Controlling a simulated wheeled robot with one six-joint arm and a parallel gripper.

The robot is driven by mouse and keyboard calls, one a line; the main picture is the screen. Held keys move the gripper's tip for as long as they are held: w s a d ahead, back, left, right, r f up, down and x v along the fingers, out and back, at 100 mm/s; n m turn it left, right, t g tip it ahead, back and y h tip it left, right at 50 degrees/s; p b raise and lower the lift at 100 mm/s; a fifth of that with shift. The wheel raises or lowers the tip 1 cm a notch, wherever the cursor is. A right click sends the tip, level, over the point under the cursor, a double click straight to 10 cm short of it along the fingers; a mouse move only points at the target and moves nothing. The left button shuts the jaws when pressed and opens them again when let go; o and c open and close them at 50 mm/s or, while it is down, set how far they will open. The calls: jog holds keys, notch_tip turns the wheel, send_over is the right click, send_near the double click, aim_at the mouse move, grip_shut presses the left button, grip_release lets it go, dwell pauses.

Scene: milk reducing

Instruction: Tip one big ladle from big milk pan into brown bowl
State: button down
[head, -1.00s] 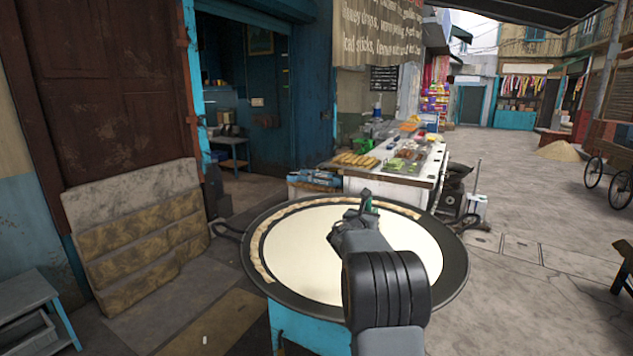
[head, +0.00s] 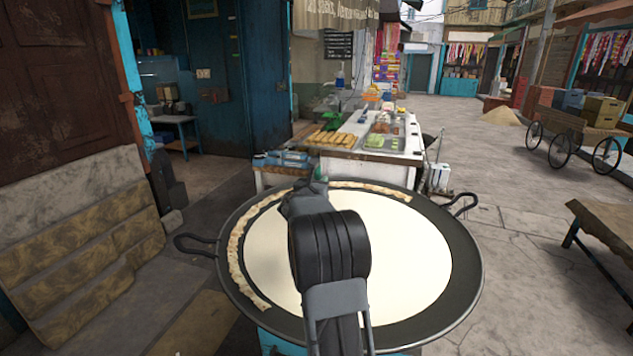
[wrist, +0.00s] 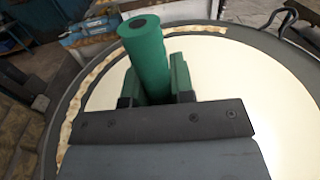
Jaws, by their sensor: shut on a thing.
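The big milk pan (head: 467,270) is wide, black and shallow, with pale milk (head: 405,255) in it and a crust of skin along its left and far edge. My gripper (wrist: 155,85) is over the pan, shut on an upright green handle (wrist: 146,55), likely the ladle's. A bit of this green also shows at the end of my arm in the head view (head: 320,174). The ladle's scoop is hidden, so I cannot tell whether it holds milk or touches it. I see no brown bowl in either view.
A white food stall (head: 345,165) with trays stands just beyond the pan. A mattress-like slab (head: 80,235) leans at the left, and a wooden bench (head: 605,225) is at the right. Open paving lies to the right of the pan. Black loop handles stick out from the pan's sides.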

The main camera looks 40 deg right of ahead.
notch_tip(320, 180, down, 12)
jog(key=b, duration=1)
jog(key=shift+b, duration=0.35)
jog(key=shift+w+a, duration=0.1)
dwell(0.5)
notch_tip(320, 180, up, 10)
jog(key=p, duration=0.6)
jog(key=shift+p, duration=0.3)
dwell(0.3)
jog(key=shift+w+a+r, duration=0.1)
jog(key=shift+w, duration=0.05)
dwell(0.4)
jog(key=shift+w+a+f+n+p, duration=0.15)
jog(key=shift+w+a+n+p, duration=0.25)
jog(key=shift+w+p, duration=0.3)
jog(key=shift+w+a+f+n+p, duration=0.15)
jog(key=shift+w+a+n+p, duration=0.2)
jog(key=shift+w+n+p, duration=0.25)
jog(key=shift+w+a+f+n+p, duration=0.15)
jog(key=shift+w+a+n+p, duration=0.25)
jog(key=shift+w+p, duration=0.3)
jog(key=shift+s+d+f, duration=0.1)
jog(key=shift+s, duration=0.1)
dwell(0.4)
